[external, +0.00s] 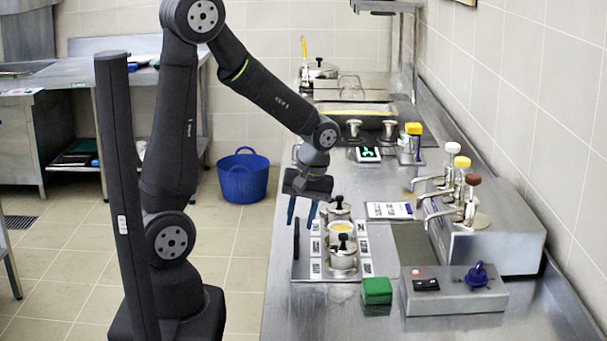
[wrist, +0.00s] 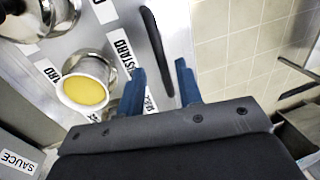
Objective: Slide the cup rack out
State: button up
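The cup rack (external: 303,272) is a flat metal tray on the steel counter, with white word labels and several lidded steel pots, plus an open cup of yellow sauce (external: 341,229). A black bar handle (external: 296,240) runs along its left side. In the wrist view the handle (wrist: 157,52) points between the blue fingers, and the yellow cup (wrist: 84,90) sits to the left. My gripper (external: 301,220) is open above the handle, pointing down. In the wrist view my gripper (wrist: 159,80) has a clear gap between its fingers. I cannot tell how far above the handle the fingertips are.
A green block (external: 376,291) and a grey control box with a blue knob (external: 477,276) stand near the rack's front right. A dispenser with pump taps (external: 490,235) stands right. Floor lies beyond the counter's left edge; a blue tub (external: 243,178) stands there.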

jog(key=d+r, duration=0.3)
jog(key=r, duration=1.3)
jog(key=shift+d+r, duration=0.15)
jog(key=shift+r, duration=0.2)
jog(key=a+f, duration=0.1)
jog(key=f, duration=0.4)
jog(key=a+f, duration=0.1)
jog(key=f, duration=0.5)
jog(key=a+f, duration=0.1)
jog(key=f, duration=0.5)
jog(key=shift+a+f, duration=0.1)
jog(key=shift+a, duration=0.1)
jog(key=d+r, duration=0.3)
jog(key=r, duration=1.4)
jog(key=shift+d, duration=0.2)
